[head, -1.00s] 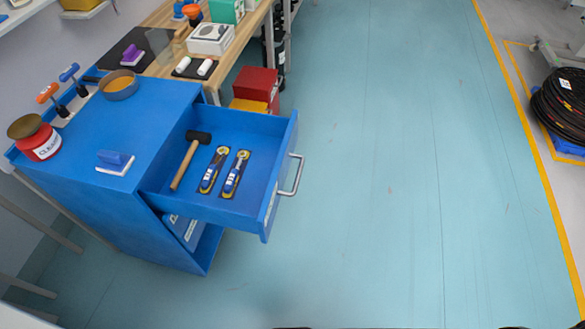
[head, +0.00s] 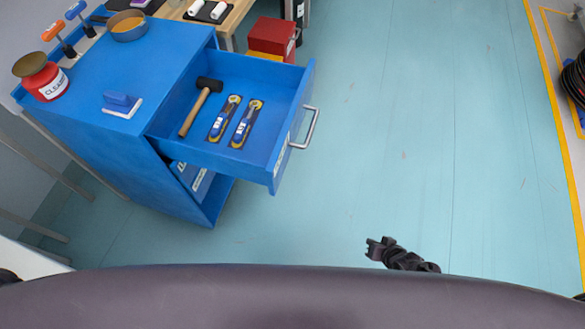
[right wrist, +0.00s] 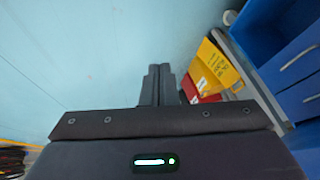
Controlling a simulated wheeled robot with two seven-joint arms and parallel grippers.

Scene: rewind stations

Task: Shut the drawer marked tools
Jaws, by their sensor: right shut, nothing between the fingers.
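The top drawer (head: 262,158) of the blue cabinet (head: 160,75) is pulled well out to the right in the head view. It has a grey bar handle (head: 306,128) and a label on its front too oblique to read. A black-headed mallet (head: 196,108) and two blue-and-yellow tools (head: 234,120) lie inside. My right gripper (head: 372,248) is shut and empty, below and right of the drawer, apart from it. Its closed fingers (right wrist: 158,84) show in the right wrist view, with blue drawer fronts (right wrist: 285,55) at right. My left gripper is not in view.
A lower drawer (head: 192,180) with a label shows beneath the open one. The floor to the right is clear.

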